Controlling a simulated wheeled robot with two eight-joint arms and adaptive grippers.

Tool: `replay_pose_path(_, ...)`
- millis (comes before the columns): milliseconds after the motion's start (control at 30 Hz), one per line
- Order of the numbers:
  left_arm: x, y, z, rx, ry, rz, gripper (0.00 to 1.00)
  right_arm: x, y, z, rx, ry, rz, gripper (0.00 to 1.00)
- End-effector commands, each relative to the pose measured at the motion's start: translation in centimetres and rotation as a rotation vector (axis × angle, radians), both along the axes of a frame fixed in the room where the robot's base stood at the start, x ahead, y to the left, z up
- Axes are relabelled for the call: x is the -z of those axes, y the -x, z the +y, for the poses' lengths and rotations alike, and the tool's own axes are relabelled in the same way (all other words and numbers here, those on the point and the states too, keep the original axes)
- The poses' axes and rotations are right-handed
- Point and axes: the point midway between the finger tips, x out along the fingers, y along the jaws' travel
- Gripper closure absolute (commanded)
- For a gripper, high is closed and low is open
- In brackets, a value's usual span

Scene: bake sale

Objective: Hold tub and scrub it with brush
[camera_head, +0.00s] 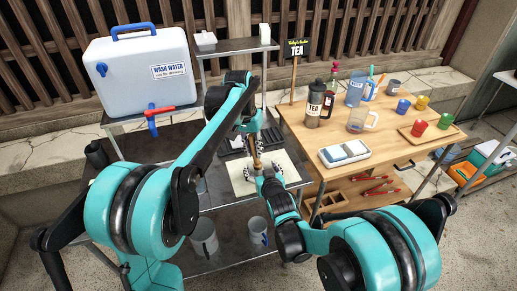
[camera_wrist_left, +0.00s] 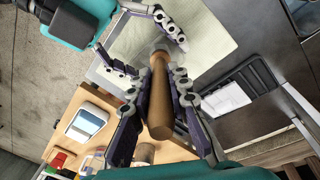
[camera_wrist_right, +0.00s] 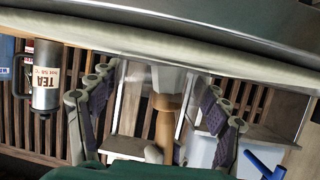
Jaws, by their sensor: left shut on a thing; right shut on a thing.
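The brush has a plain wooden handle (camera_head: 256,152). My left gripper (camera_wrist_left: 158,88) is shut around this handle, which also shows in the left wrist view (camera_wrist_left: 160,70). The tub is clear and hard to make out; in the right wrist view its see-through wall (camera_wrist_right: 130,98) shows between the fingers of my right gripper (camera_wrist_right: 160,88). My right gripper is shut on the tub, low over the pale cloth (camera_head: 241,184). The brush's pale head (camera_wrist_right: 166,79) appears at or inside the tub; whether it touches the wall I cannot tell.
A white wash-water cooler (camera_head: 140,70) with a red-handled tap stands on a stand at the left. The wooden tea table (camera_head: 390,135) at the right holds a tea flask (camera_head: 314,103), jugs and several cups. Two grey containers (camera_head: 204,238) stand on the low front shelf.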

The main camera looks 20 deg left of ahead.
Motion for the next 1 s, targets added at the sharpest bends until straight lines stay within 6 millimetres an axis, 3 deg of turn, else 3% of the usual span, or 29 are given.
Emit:
replay_pose_path(233,0.1,0.5,0.8,-0.001,-0.001,0.001,1.0,0.0,0.0,0.0,0.0,0.0,-0.001,0.53)
replay_pose_path(733,0.0,-1.0,-2.0,0.001,0.0,0.001,1.0,0.0,0.0,0.0,0.0,0.0,-0.001,0.53)
replay_pose_path(1000,-0.1,-1.2,-2.1,-0.001,-0.001,0.001,1.0,0.0,0.0,0.0,0.0,0.0,-0.001,0.53)
